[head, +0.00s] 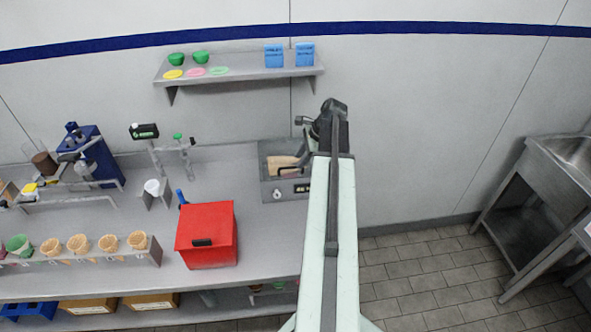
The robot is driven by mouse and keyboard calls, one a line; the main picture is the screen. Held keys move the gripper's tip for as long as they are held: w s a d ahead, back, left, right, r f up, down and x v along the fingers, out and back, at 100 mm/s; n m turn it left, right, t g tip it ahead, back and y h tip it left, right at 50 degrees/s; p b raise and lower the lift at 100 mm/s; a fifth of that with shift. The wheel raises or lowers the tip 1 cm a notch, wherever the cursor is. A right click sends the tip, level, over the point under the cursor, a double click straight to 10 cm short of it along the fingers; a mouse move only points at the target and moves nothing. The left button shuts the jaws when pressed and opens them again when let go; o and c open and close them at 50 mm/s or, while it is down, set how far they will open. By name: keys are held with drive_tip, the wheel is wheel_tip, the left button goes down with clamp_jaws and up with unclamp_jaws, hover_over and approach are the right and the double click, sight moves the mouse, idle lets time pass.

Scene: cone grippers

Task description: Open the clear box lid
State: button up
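A grey box (268,190) sits at the right end of the counter, against the wall. Tan and pinkish contents (284,168) show inside it, and its front has a small dark label and a round white knob-like part. A see-through lid on it is hard to make out, so I cannot tell whether one is shut. My arm reaches away from me, and my gripper (303,121) is at its far end, above the back right of the box. It looks empty, but its fingers are too small to judge. My arm hides the box's right side.
A red box (207,240) with a black handle stands on the counter. A rack of cones (100,254) and a blue machine (96,155) are at left. A wall shelf (240,68) holds green bowls and blue cartons. A steel table (535,190) is at right; tiled floor between is clear.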

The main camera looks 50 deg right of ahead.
drive_tip(key=shift+b+x, duration=0.55)
drive_tip(key=shift+x, duration=0.7)
drive_tip(key=shift+w+a+f, duration=0.1)
drive_tip(key=shift+f, duration=0.25)
drive_tip(key=shift+r, duration=0.1)
clamp_jaws()
